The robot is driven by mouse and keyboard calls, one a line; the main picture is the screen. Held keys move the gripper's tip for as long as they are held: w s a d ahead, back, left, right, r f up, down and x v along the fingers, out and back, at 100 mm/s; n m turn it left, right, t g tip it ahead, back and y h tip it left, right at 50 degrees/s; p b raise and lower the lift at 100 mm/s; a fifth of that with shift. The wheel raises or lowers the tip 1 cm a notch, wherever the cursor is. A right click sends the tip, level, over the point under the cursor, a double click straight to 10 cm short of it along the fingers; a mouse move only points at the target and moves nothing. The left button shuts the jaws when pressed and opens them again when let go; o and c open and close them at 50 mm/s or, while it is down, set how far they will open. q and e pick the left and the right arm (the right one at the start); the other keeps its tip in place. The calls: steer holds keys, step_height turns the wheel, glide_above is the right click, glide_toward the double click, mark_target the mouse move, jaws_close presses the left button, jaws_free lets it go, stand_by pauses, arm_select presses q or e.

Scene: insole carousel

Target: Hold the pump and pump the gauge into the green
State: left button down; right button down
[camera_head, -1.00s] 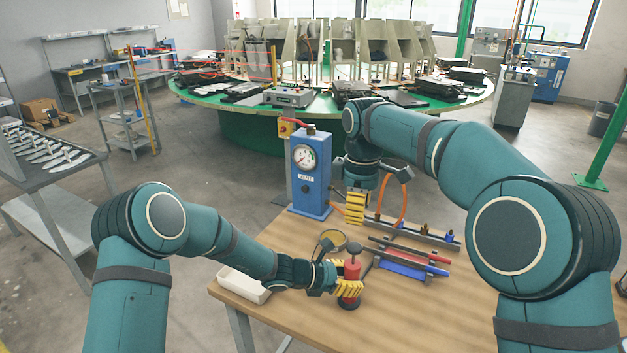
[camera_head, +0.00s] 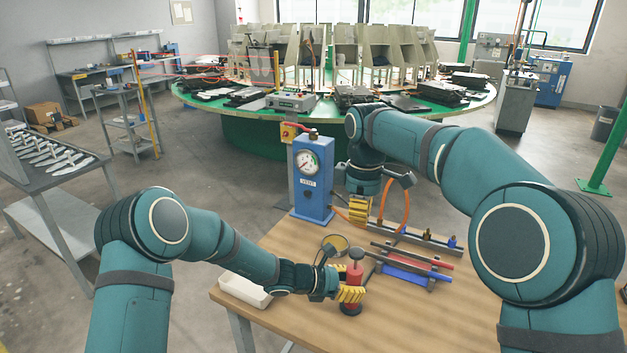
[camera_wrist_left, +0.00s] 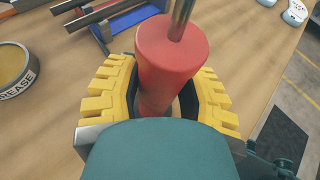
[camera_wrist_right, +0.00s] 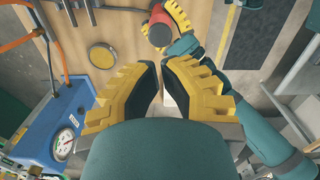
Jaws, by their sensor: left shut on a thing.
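The red pump (camera_head: 355,271) stands upright on the wooden table. My left gripper (camera_head: 351,294) is shut around its body; the left wrist view shows the red cylinder (camera_wrist_left: 172,50) between the yellow fingers, with a metal rod rising from its top. The blue gauge box (camera_head: 312,190) stands at the table's far left, with a white round gauge (camera_head: 308,162) on its face. The needle's exact reading is too small to tell. My right gripper (camera_head: 359,209) is empty above the table, right of the box and beyond the pump; its fingertips (camera_wrist_right: 157,65) nearly meet.
A round grease tin (camera_head: 336,243) lies behind the pump. Rods on a blue holder (camera_head: 405,272) and a rail with fittings (camera_head: 425,238) lie to the right. An orange hose (camera_head: 404,208) loops beside my right gripper. A white tray (camera_head: 243,290) sits at the left edge.

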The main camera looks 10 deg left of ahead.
mark_target(351, 250)
stand_by(0.6)
steer(key=m+y, duration=0.1)
steer(key=a+f+m+t+y, duration=0.1)
steer(key=m, duration=0.1)
steer(key=shift+a+f+m, duration=0.1)
steer(key=shift+f+m, duration=0.1)
steer(key=shift+m, duration=0.1)
steer(key=m+t+y, duration=0.1)
steer(key=m, duration=0.2)
steer(key=f+m+t+y, duration=0.1)
steer(key=m, duration=0.3)
steer(key=m+t+y, duration=0.1)
steer(key=m, duration=0.3)
steer(key=shift+w+a+f+t+y, duration=0.15)
steer(key=shift+f+t+y, duration=0.15)
steer(key=shift+t, duration=0.1)
steer(key=shift+f+m, duration=0.35)
steer(key=shift+m, duration=0.05)
step_height(351, 250, down, 7)
steer(key=shift+r, duration=0.1)
steer(key=shift+f, duration=0.85)
